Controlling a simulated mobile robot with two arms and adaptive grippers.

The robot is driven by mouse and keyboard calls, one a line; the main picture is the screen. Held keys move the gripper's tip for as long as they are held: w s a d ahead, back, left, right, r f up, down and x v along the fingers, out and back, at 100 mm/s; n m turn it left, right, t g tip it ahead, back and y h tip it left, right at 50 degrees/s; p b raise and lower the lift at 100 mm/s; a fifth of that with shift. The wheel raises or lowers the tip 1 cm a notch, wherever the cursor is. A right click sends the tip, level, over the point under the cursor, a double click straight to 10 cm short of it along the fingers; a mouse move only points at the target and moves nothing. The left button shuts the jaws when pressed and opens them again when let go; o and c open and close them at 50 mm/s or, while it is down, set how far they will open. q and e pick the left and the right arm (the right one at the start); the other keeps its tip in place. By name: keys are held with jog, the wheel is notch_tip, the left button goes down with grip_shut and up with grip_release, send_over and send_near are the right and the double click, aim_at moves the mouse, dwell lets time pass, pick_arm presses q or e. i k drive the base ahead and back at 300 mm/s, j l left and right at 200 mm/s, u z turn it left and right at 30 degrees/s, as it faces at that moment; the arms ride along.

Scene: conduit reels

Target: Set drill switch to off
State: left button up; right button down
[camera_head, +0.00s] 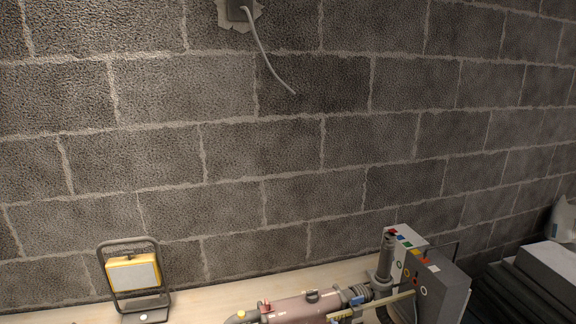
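A machine with a pinkish-brown cylindrical body (300,309) lies on the pale worktop at the bottom centre; it may be the drill. It has small red and dark fittings on top and a yellow end at left, and the bottom edge cuts it off. A grey box (455,290) with red, yellow, green and blue parts stands at its right end. I cannot make out which part is the drill switch, or its position. Neither of my grippers is in view.
A yellow work lamp (134,273) in a dark frame stands on the worktop (205,300) at left. Dark stacked slabs (535,275) and a pale bag (563,220) are at far right. A block wall (250,150) rises behind, with a loose cable (268,57) hanging from a wall box.

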aim_at(268, 308)
jog(key=k+l, duration=0.15)
jog(key=k, duration=0.2)
jog(key=k+l, duration=0.15)
jog(key=k, duration=0.2)
jog(key=k+l, duration=0.15)
jog(key=k, duration=0.25)
